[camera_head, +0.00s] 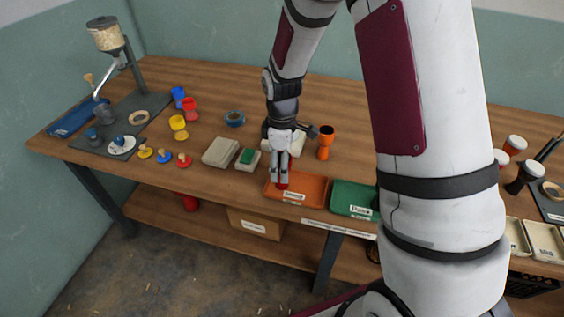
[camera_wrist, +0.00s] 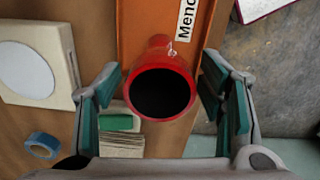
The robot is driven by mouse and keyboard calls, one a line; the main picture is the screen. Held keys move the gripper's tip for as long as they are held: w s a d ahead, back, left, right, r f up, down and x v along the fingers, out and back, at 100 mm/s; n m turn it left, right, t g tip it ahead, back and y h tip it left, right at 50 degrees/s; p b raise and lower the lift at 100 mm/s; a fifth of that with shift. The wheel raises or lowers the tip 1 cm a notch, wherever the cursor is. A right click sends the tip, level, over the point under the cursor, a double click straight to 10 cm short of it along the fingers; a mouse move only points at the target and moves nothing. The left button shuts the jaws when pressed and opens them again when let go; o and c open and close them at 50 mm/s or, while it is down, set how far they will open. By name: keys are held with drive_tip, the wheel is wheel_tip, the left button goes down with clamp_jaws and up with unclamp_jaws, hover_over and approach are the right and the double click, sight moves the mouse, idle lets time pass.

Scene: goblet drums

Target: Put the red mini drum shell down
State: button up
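The red mini drum shell (camera_wrist: 160,93) is a small goblet shape, seen from above its dark open mouth in the wrist view. It appears over or in the orange tray (camera_head: 312,190), which carries a white label; in the wrist view the label's visible part reads "Mend". My gripper (camera_wrist: 163,75) has one finger on each side of the shell. Narrow gaps show between the finger pads and the shell, so the fingers look open. In the head view my gripper (camera_head: 281,183) points down at the tray's left part and hides most of the shell, leaving a bit of red.
A green tray (camera_head: 353,199) stands right of the orange one. An orange goblet (camera_head: 326,141) stands behind. A blue ring (camera_head: 234,118) lies farther back. The table's front edge is close.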

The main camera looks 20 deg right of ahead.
drive_tip(key=shift+r, duration=0.1)
wheel_tip(320, 180, up, 12)
drive_tip(key=s+r+m+t, duration=0.2)
drive_tip(key=s+r+m, duration=0.4)
drive_tip(key=s+r, duration=0.6)
drive_tip(key=s+r+m+t, duration=0.1)
drive_tip(key=s+m, duration=0.5)
drive_tip(key=s, duration=0.7)
drive_tip(key=shift+d+r+t, duration=0.2)
drive_tip(key=shift+r+t, duration=0.05)
drive_tip(key=shift+t, duration=0.35)
drive_tip(key=shift+s, duration=0.1)
